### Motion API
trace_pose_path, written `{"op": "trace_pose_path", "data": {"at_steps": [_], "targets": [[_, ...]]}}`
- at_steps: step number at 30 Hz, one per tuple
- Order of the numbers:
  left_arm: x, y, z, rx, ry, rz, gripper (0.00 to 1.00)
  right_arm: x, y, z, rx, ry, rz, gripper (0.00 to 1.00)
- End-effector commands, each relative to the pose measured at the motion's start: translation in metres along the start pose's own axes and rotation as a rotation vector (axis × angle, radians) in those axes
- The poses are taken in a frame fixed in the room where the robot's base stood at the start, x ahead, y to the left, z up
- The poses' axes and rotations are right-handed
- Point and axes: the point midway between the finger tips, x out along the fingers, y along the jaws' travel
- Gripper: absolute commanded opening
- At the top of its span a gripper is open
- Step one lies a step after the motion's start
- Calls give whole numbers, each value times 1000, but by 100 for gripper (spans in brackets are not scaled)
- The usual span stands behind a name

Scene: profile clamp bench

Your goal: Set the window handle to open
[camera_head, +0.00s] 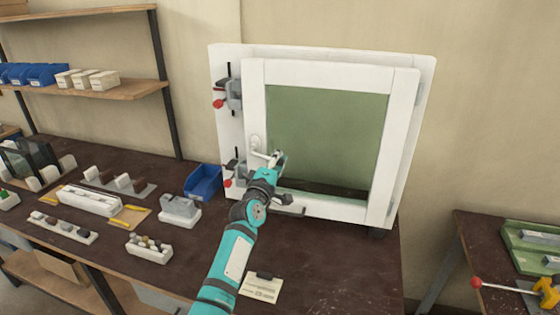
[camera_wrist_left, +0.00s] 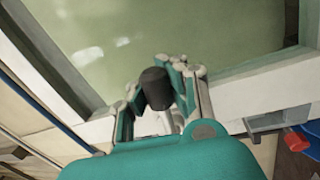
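The white window (camera_head: 404,110) with a green pane (camera_head: 330,130) stands upright on the bench. Its handle (camera_head: 259,154) is on the left side of the frame, with the lever pointing right, roughly level. My left gripper (camera_head: 277,160) is at the lever's free end. In the left wrist view, the fingers of the left gripper (camera_wrist_left: 151,76) stand on both sides of the handle's dark end (camera_wrist_left: 155,88) and appear closed on it. The gripper hides part of the lever in the head view. My right gripper is not in view.
Two grey clamps with red knobs, an upper one (camera_head: 232,95) and a lower one (camera_head: 236,170), sit left of the window. A blue bin (camera_head: 203,182), a grey block on a white base (camera_head: 180,210) and a card (camera_head: 261,287) are on the bench. Bare bench lies right of my arm.

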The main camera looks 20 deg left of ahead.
Motion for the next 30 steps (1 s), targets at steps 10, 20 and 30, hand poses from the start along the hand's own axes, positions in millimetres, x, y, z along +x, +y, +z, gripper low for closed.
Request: {"op": "trace_pose_path", "data": {"at_steps": [10, 20, 30], "targets": [[2, 12, -6, -139, 31, 3, 0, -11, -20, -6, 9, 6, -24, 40], [2, 13, -7, -161, 37, 4, 0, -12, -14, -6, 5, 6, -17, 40], [2, 13, -7, -159, 36, 4, 16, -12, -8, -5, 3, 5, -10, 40]]}}
